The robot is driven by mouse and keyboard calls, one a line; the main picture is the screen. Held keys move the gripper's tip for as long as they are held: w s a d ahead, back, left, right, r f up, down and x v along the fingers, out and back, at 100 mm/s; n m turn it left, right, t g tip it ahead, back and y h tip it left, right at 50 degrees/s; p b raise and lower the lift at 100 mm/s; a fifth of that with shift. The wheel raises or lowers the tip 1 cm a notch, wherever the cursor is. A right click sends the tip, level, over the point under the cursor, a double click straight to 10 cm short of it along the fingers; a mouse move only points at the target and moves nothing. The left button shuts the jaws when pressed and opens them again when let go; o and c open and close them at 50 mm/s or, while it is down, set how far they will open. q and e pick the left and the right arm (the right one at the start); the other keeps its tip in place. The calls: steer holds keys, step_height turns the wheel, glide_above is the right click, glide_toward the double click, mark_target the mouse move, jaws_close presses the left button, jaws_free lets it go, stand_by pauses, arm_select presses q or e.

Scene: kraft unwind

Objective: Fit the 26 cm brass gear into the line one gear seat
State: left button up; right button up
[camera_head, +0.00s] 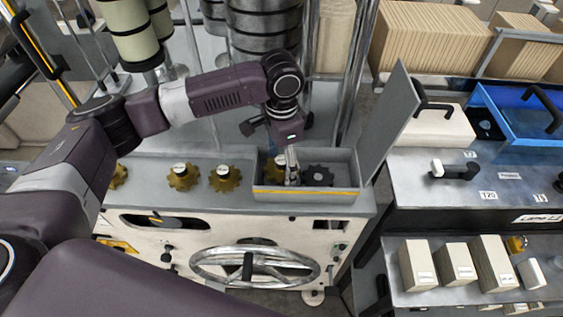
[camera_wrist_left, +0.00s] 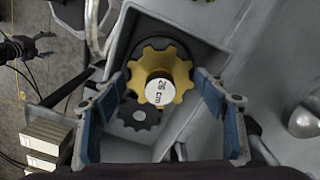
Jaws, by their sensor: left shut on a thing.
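The 26 cm brass gear (camera_head: 267,170) is in the left part of the open grey gear box (camera_head: 300,195), partly hidden by my gripper in the head view. In the left wrist view the toothed gear (camera_wrist_left: 146,76) has a white cap labelled 26 cm. A dark gear (camera_head: 318,175) is beside it in the box, and it also shows in the left wrist view (camera_wrist_left: 139,112). My left gripper (camera_head: 292,180) points down into the box and is shut on the brass gear, its fingers on either side. Whether the gear is fully seated cannot be told. My right gripper is not in view.
More brass gears with white caps (camera_head: 183,177) (camera_head: 224,179) stand on the grey machine top left of the box. The box's lid (camera_head: 390,125) stands open on the right. Steel rollers (camera_head: 265,40) and posts rise behind. A handwheel (camera_head: 253,266) is below.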

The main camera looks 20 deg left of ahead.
arm_select(q)
steer(key=shift+f+b, duration=0.55)
steer(key=shift+f, duration=1.15)
steer(key=o, duration=1.6)
steer(key=shift+o, duration=0.2)
steer(key=shift+w+r, duration=0.1)
steer(key=shift+r, duration=0.25)
steer(key=r, duration=0.9)
steer(key=shift+s+r, duration=0.2)
steer(key=shift+r, duration=0.2)
steer(key=shift+w+r, duration=0.25)
steer(key=shift+r, duration=0.4)
steer(key=shift+s, duration=0.1)
steer(key=shift+s+r, duration=0.1)
